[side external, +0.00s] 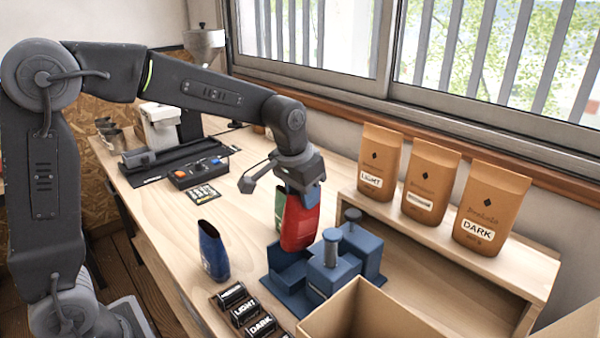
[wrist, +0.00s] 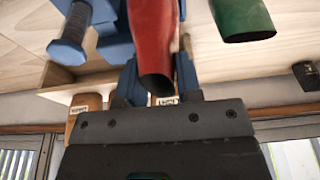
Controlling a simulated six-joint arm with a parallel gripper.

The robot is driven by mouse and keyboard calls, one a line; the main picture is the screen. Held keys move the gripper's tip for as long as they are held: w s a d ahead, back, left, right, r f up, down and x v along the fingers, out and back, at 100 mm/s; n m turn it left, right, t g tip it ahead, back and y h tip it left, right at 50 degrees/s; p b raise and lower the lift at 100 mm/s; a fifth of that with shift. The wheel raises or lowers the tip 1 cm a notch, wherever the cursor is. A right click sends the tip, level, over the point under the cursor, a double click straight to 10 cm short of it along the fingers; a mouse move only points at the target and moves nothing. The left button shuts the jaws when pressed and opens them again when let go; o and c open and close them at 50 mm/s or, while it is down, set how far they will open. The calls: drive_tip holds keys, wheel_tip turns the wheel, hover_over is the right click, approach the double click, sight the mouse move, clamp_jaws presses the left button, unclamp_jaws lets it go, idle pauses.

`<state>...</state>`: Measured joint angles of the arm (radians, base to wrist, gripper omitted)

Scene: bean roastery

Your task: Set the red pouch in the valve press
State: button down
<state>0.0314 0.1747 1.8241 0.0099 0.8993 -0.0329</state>
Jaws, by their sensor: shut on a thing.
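The red pouch (side external: 299,224) hangs upright below my gripper (side external: 303,188), which is shut on its upper end. In the wrist view the red pouch (wrist: 153,40) shows between the fingers (wrist: 157,78), its dark open mouth towards me. The blue valve press (side external: 326,270) stands on the bench, with grey-topped plungers. The pouch's lower end is at the rear left part of the press; I cannot tell whether it touches. Part of the press (wrist: 72,30) shows left of the pouch in the wrist view.
A green pouch (side external: 280,207) stands behind the red one, and also shows in the wrist view (wrist: 245,18). A blue pouch (side external: 213,252) stands left of the press. A cardboard box (side external: 350,312) is in front. Brown bags (side external: 430,185) line the shelf. Label blocks (side external: 245,312) lie near the edge.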

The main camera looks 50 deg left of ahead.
sight(303, 224)
drive_tip(key=shift+s+f+x, duration=0.1)
drive_tip(key=shift+s+x, duration=0.2)
drive_tip(key=shift+x, duration=1)
drive_tip(key=shift+s+f+x, duration=0.1)
drive_tip(key=shift+s+x, duration=0.25)
drive_tip(key=shift+x, duration=0.95)
drive_tip(key=shift+s+f+x, duration=0.1)
drive_tip(key=shift+s+x, duration=0.2)
drive_tip(key=shift+x, duration=1.05)
drive_tip(key=shift+r, duration=0.1)
drive_tip(key=shift+c, duration=2)
unclamp_jaws()
drive_tip(key=shift+w+r+v, duration=0.1)
drive_tip(key=shift+w+v, duration=0.2)
drive_tip(key=shift+v, duration=0.85)
drive_tip(key=shift+w+r+v, duration=0.1)
drive_tip(key=shift+w+v, duration=0.15)
drive_tip(key=shift+v, duration=0.9)
drive_tip(key=shift+w+v, duration=0.3)
drive_tip(key=shift+v, duration=0.85)
